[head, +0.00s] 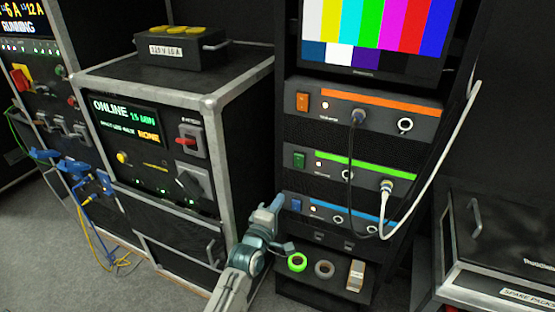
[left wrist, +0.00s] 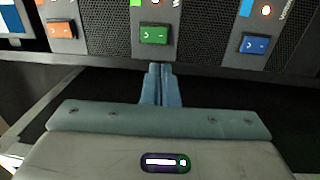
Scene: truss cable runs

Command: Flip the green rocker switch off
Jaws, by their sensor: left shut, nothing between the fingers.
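The green rocker switch (head: 298,160) sits at the left end of the middle rack unit, the one with the green stripe. A small lamp beside it glows. It also shows in the left wrist view (left wrist: 154,34), straight beyond my fingertips. My left gripper (head: 277,201) is shut and empty. In the head view its tip is below and left of the green switch, close to the blue rocker switch (head: 296,204). In the left wrist view the closed fingers (left wrist: 160,69) point at the green switch, with a gap that I cannot judge exactly. My right gripper is not in view.
An orange rocker switch (head: 302,101) is on the unit above. A black cable (head: 351,165) and a white cable (head: 436,150) hang in front of the rack's right side. A power case (head: 150,150) stands left. Tape rolls (head: 297,262) lie on the lower shelf.

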